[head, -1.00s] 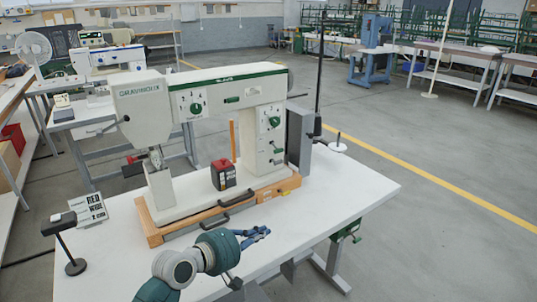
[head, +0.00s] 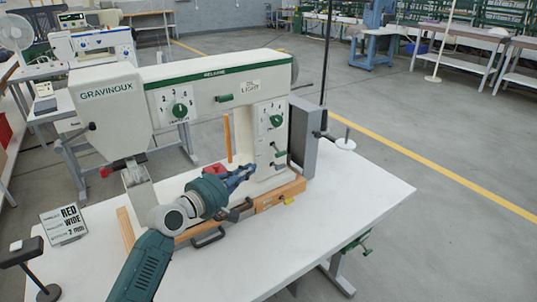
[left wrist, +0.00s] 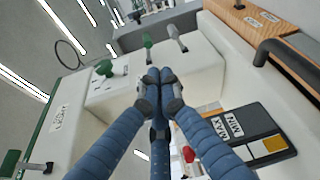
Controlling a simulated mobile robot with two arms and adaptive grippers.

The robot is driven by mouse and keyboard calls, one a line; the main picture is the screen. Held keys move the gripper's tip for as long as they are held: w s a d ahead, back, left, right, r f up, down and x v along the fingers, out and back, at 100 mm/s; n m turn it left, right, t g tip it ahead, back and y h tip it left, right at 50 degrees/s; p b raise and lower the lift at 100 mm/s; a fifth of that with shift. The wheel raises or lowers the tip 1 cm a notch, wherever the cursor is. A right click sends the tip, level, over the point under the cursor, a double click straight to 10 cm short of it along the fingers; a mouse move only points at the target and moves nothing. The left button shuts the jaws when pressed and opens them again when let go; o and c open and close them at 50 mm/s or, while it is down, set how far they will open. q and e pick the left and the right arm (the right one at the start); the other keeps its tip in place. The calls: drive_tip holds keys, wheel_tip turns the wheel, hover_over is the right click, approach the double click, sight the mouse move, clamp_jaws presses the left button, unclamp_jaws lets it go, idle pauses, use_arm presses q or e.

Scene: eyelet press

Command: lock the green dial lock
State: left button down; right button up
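The press head (head: 110,95) has two green dials on white scales, a left one (head: 179,111) and a right one (head: 276,121) on the column. A small green-tipped lever (head: 279,153) sits below the right dial, with a grey lever (head: 281,166) under it. In the left wrist view the green dial (left wrist: 104,67), green lever (left wrist: 148,42) and pale lever (left wrist: 173,33) stand beyond my fingertips. I cannot tell for certain which part is the lock. My left gripper (head: 248,169) has its blue fingers together, empty, in front of the column below the levers. My right gripper is out of view.
A dark box with MAX/MIN labels (left wrist: 232,125) stands close beside my fingers. The wooden base (head: 280,196) carries dark handles (head: 208,237). A thin orange post (head: 228,138) stands left of the column.

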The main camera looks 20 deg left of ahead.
sight(277, 150)
use_arm(q)
drive_tip(key=r+x, duration=0.1)
drive_tip(key=x, duration=0.8)
drive_tip(key=shift+w+d+f, duration=0.2)
drive_tip(key=shift+w+f, duration=0.1)
drive_tip(key=shift+f, duration=0.15)
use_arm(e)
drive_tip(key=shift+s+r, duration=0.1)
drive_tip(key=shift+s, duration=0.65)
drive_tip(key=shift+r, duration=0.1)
